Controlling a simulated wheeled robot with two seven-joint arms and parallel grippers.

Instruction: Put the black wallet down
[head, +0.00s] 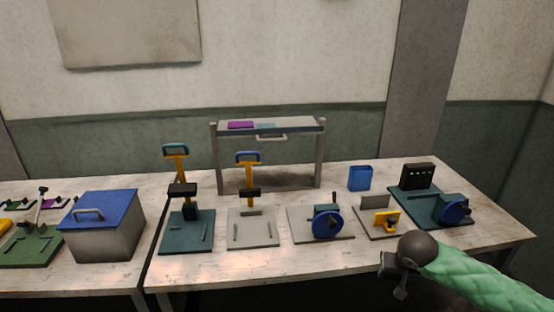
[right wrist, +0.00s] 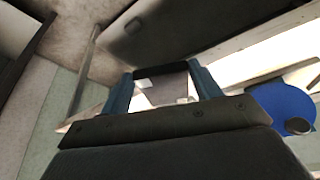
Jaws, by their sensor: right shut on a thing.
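My right gripper (head: 400,286) hangs in front of the right part of the table, near its front edge, on a green-sleeved arm. In the right wrist view its two blue fingers (right wrist: 162,88) are shut on a dark, narrow thing, which looks like the black wallet (right wrist: 160,70), seen nearly edge on. It spans the gap between the fingertips. In the head view I cannot make out the wallet apart from the dark gripper. My left gripper is not in view.
A blue bin (head: 360,178) stands behind. A grey raised shelf (head: 290,126) holds purple and teal pieces. Several presses and a blue-lidded box (head: 104,238) stand left.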

